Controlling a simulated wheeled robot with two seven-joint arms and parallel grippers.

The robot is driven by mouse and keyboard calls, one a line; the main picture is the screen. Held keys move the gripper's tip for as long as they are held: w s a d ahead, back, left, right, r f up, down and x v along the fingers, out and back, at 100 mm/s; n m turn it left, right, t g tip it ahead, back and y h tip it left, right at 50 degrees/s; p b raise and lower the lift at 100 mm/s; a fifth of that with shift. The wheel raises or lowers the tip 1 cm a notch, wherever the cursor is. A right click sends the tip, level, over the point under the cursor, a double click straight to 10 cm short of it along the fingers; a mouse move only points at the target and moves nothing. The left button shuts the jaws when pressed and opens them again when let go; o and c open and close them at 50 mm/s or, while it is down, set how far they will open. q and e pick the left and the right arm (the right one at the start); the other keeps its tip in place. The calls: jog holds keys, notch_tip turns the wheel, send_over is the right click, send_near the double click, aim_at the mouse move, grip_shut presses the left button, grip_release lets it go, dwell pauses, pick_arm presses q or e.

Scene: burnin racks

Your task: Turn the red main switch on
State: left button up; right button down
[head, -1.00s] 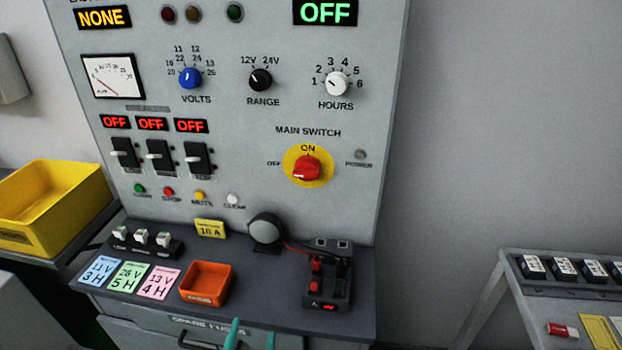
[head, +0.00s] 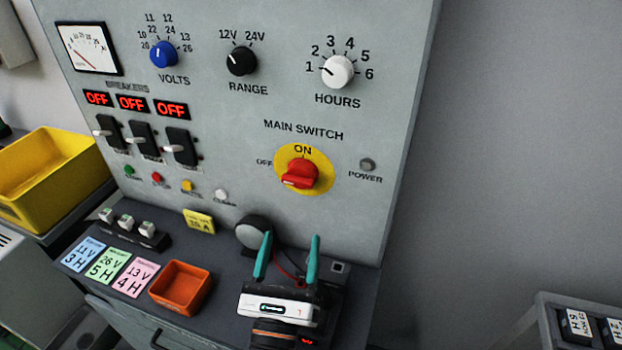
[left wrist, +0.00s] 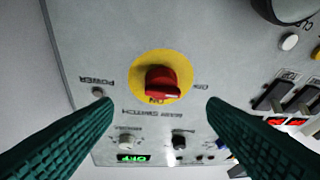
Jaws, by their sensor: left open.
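The red main switch (head: 300,175) is a knob on a round yellow plate (head: 318,160) on the grey panel. Its ridge points left, towards the OFF label, and ON is printed above. In the left wrist view the same red switch (left wrist: 163,82) appears upside down, its ridge pointing right. My left gripper (head: 291,237) is open and empty, its teal fingers below the switch in the head view. In the left wrist view its fingertips (left wrist: 159,103) lie on either side of the switch, apart from it. My right gripper is not in view.
The POWER lamp (head: 367,165) right of the switch is grey. Breakers (head: 141,140) marked OFF are at left. An orange tray (head: 181,287) and a round grey part (head: 252,232) are on the ledge. A yellow bin (head: 50,180) stands left.

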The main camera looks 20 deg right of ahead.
aim_at(299, 184)
pick_arm(q)
jog(key=p+x, duration=0.3)
jog(key=x, duration=0.6)
jog(key=shift+a+r, duration=0.1)
jog(key=shift+r, duration=0.05)
jog(key=shift+x, duration=0.85)
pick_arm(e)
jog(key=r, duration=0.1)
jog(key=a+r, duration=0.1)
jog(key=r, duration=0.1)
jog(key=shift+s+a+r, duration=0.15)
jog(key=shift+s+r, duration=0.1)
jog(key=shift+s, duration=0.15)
pick_arm(q)
jog(key=shift+a, duration=0.1)
jog(key=c, duration=0.8)
